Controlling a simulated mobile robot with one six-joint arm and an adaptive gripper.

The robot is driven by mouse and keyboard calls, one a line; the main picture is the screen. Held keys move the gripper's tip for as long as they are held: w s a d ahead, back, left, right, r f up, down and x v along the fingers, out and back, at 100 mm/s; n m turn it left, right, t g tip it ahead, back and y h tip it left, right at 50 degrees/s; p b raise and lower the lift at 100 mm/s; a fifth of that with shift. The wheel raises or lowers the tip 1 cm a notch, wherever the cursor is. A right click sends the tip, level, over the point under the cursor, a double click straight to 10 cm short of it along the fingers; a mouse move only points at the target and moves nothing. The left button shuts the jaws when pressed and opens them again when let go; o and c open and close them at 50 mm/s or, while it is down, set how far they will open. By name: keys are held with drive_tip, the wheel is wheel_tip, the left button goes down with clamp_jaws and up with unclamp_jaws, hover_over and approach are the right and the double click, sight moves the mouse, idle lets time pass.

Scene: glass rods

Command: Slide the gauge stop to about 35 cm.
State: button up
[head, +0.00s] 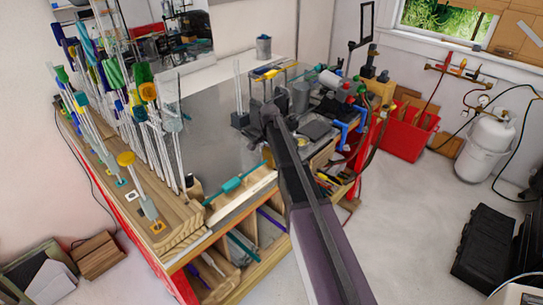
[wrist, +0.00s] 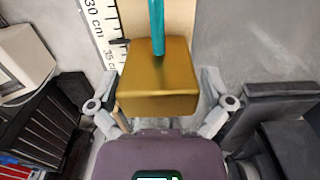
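The gauge stop is a gold block (wrist: 157,88) in the middle of the wrist view. It sits beside a white ruler (wrist: 98,22) marked 30 cm and 35 cm, with its far edge close to the 35 cm label. A teal rod (wrist: 157,25) runs up to the block from the far side. My gripper (wrist: 160,82) has one finger on each side of the block; I cannot tell whether they touch it. In the head view my arm hides most of this area, and a small gold patch (head: 268,156) shows beside the arm, at the rod's end.
The wooden rack (head: 170,235) at left holds several upright glass rods with coloured ends. A grey bench top (head: 215,130) lies behind the gauge, mostly clear. Clamps and tools crowd its right end. A red crate (head: 405,135) stands on the floor beyond.

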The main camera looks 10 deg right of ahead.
drive_tip(key=c, duration=1.1)
drive_tip(key=shift+o, duration=0.2)
drive_tip(key=shift+w+d, duration=0.95)
drive_tip(key=shift+d, duration=0.25)
drive_tip(key=o, duration=1.1)
drive_tip(key=shift+o, duration=0.2)
drive_tip(key=shift+s, duration=0.1)
